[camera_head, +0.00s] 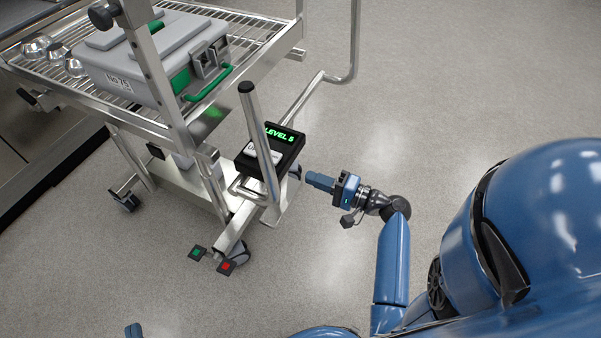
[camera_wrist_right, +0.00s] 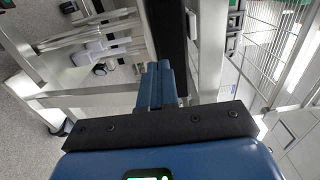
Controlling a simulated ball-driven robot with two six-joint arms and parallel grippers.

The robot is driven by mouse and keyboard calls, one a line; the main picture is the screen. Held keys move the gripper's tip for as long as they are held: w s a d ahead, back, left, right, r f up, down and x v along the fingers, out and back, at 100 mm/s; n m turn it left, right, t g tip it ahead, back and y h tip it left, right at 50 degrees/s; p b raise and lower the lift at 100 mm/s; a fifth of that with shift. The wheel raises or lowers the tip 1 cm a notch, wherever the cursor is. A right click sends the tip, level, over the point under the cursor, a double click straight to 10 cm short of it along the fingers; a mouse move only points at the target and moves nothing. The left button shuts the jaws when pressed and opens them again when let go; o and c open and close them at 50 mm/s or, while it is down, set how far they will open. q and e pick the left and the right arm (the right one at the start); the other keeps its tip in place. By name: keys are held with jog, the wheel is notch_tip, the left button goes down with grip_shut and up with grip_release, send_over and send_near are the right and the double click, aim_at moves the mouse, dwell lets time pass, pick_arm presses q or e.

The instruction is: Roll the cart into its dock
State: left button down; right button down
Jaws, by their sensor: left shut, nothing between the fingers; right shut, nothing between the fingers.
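The cart (camera_head: 175,125) is a steel frame with a wire top shelf, upright posts and casters, standing in the left half of the head view. Green and red pedals (camera_head: 212,259) are low at that end. My right gripper (camera_head: 312,180) is shut and empty, just right of the display box; its closed fingers (camera_wrist_right: 157,70) point at the cart frame in the right wrist view. My left gripper (camera_head: 133,330) shows only as a blue tip at the bottom edge, shut. I cannot make out the dock for certain.
A grey case (camera_head: 150,65) marked "No.75" with a green handle sits on the cart's shelf, beside several shiny metal pieces (camera_head: 55,54). A dark-based bench or cabinet (camera_head: 45,175) stands at the left. The grey floor (camera_head: 430,90) is clear to the right.

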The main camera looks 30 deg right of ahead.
aim_at(289, 168)
jog(key=shift+x, duration=2.25)
